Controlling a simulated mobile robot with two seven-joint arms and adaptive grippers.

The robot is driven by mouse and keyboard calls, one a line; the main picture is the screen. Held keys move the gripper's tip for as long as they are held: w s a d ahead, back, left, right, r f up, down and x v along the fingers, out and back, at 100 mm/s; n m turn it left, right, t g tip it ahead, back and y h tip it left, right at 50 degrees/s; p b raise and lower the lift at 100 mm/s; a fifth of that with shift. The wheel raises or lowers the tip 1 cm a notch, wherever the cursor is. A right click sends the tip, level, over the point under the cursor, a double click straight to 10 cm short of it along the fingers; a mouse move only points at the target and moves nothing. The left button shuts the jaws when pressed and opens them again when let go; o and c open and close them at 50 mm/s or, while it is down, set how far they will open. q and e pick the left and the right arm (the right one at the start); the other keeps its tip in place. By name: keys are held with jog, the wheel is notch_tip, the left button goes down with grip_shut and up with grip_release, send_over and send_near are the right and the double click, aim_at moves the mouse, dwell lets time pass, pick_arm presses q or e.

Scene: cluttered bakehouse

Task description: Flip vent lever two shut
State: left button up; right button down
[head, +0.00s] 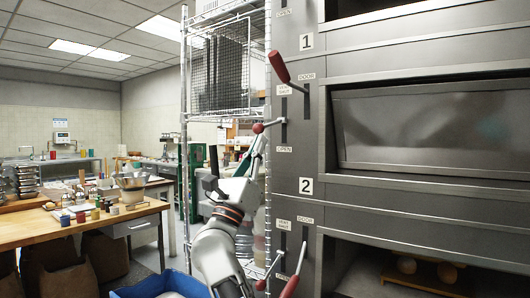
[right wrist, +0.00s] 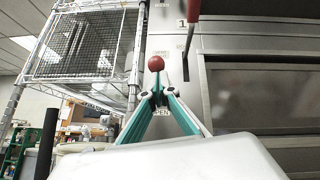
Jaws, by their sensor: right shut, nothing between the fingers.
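Vent lever two has a red ball knob (head: 260,285) and sits under the "2" plate (head: 305,186), below the "vent shut" label (head: 283,223). Its rod slants down and left from its slot. Another red ball knob (head: 258,128), on the vent lever of deck 1, is higher up. My right gripper (head: 262,140) is shut and empty just below that upper knob. In the right wrist view, the upper knob (right wrist: 156,62) shows just past the closed green fingertips (right wrist: 158,94); I cannot tell whether they touch. My left gripper is not in view.
The red-gripped door levers of deck 1 (head: 279,66) and deck 2 (head: 290,287) stick out close to the vent levers. A wire rack (head: 185,120) stands left of the oven. A blue bin (head: 160,284) is low in front, and a cluttered wooden table (head: 40,226) is at left.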

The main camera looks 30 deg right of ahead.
jog(key=r, duration=0.1)
jog(key=r+p, duration=0.1)
jog(key=a, duration=0.1)
jog(key=shift+s+r+g, duration=0.3)
jog(key=shift+r, duration=0.1)
pick_arm(q)
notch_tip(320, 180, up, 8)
jog(key=p, duration=0.5)
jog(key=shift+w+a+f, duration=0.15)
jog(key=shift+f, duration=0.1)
pick_arm(e)
notch_tip(320, 180, up, 7)
send_over(259, 128)
jog(key=a, duration=0.2)
jog(key=shift+s+d+f, duration=0.15)
jog(key=shift+d, duration=0.1)
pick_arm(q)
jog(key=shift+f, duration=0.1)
pick_arm(e)
jog(key=shift+r, duration=0.2)
jog(key=shift+f, duration=0.1)
